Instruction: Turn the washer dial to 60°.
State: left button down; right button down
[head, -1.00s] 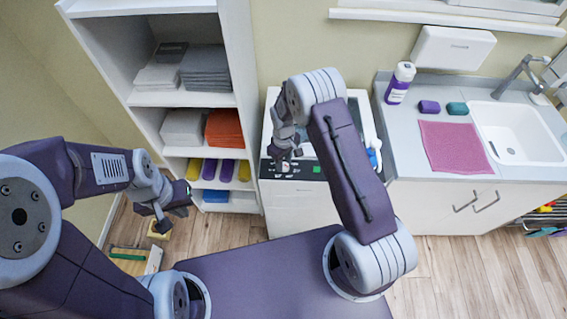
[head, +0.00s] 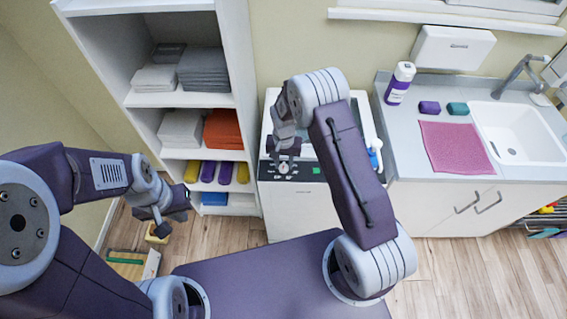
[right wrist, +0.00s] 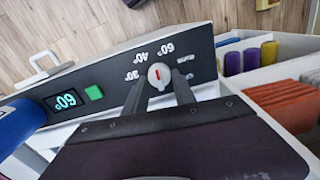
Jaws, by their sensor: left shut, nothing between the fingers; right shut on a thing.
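The washer (head: 290,212) stands between the shelf and the sink counter. In the right wrist view the red mark points up, toward the 60° label (right wrist: 163,48). The display (right wrist: 66,101) reads 60°. My right gripper (right wrist: 165,90) is shut on the dial, one finger on each side; it also shows over the panel in the head view (head: 284,158). My left gripper (head: 168,224) is shut and empty, in the air left of the washer.
A white shelf (head: 240,90) with towels and rolls stands close left of the washer. A counter (head: 408,150) with a sink, pink cloth and bottle (head: 399,83) is on the right. A blue object (right wrist: 20,122) lies beside the panel.

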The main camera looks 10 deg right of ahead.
aim_at(284, 164)
jog(key=shift+m, duration=1.8)
jog(key=c, duration=1.1)
grip_release()
jog(key=shift+o, duration=0.2)
jog(key=shift+r, duration=0.1)
notch_tip(284, 164, up, 9)
jog(key=shift+f+b, duration=0.2)
jog(key=shift+b, duration=0.6)
jog(key=shift+r, duration=0.15)
